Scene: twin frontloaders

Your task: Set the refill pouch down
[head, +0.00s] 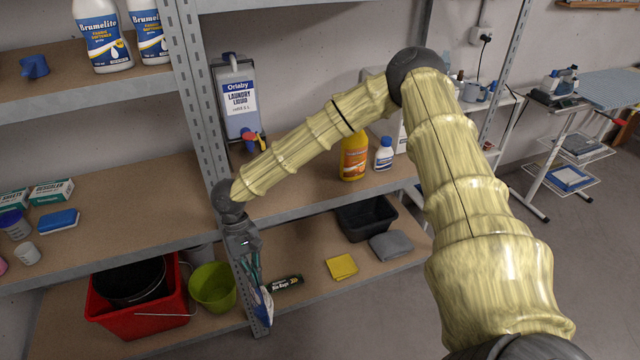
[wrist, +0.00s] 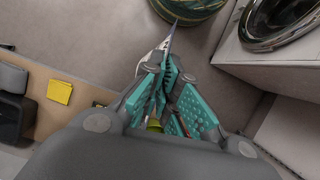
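My gripper (head: 253,272) points downward in front of the shelf post, at the height of the lowest shelf. Its teal fingers (wrist: 172,95) are closed together on the refill pouch (head: 263,304), a thin white and blue packet hanging below them. In the wrist view the pouch (wrist: 169,43) shows nearly edge-on beyond the fingers. Much of it is hidden by the fingers. I cannot tell whether its lower end touches anything.
The lowest shelf holds a red bucket (head: 118,314), a green bucket (head: 213,288), a bin-bag roll (head: 284,284), a yellow cloth (head: 341,267) and a black tub (head: 365,220). The middle shelf (head: 130,218) has bare room. A washing machine (wrist: 270,60) stands at upper right in the wrist view.

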